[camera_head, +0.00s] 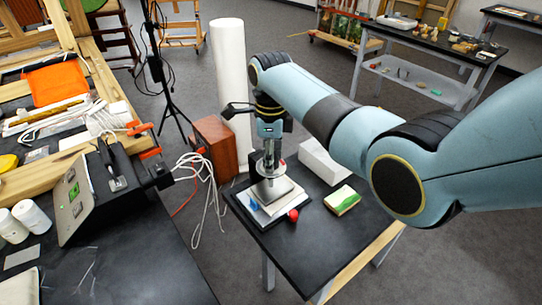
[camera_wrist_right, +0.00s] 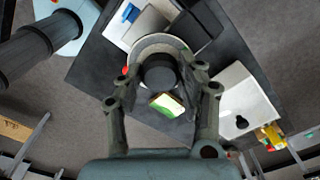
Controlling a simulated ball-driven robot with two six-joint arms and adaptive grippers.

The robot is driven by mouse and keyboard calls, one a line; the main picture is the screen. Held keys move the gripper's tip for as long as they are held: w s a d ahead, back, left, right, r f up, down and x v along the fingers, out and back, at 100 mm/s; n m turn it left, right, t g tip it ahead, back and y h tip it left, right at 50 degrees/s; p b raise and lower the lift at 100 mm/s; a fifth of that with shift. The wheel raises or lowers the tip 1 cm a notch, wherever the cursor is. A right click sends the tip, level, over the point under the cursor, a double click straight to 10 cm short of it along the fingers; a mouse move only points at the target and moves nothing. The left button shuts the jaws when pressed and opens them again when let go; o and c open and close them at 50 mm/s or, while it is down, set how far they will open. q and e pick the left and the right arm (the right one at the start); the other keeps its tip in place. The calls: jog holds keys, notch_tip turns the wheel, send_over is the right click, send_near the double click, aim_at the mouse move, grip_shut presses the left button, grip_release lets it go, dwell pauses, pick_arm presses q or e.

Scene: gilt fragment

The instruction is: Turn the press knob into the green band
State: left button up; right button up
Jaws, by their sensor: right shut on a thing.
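The press (camera_head: 278,190) stands on a small dark table, with a grey plate over a white base and a round pale disc (camera_head: 268,175) above it. In the right wrist view, the black round knob (camera_wrist_right: 160,72) sits in front of the pale disc (camera_wrist_right: 150,44), between my fingers. My right gripper (camera_head: 270,158) comes down from above; in its wrist view the fingers (camera_wrist_right: 160,80) close around the knob's sides. I cannot make out the green band or a pointer on the knob. My left gripper is not in view.
A green-topped cream block (camera_head: 343,200) and a red ball (camera_head: 293,215) lie near the press. A white box (camera_head: 325,160) stands behind. A white roll (camera_head: 230,90) and a brown box (camera_head: 214,145) stand on the floor beyond. A cluttered bench fills the left.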

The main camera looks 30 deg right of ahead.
jog(key=shift+s+m, duration=0.1)
jog(key=shift+m, duration=0.5)
jog(key=o, duration=1.1)
jog(key=shift+o, duration=0.2)
jog(key=shift+r, duration=0.1)
notch_tip(320, 180, up, 12)
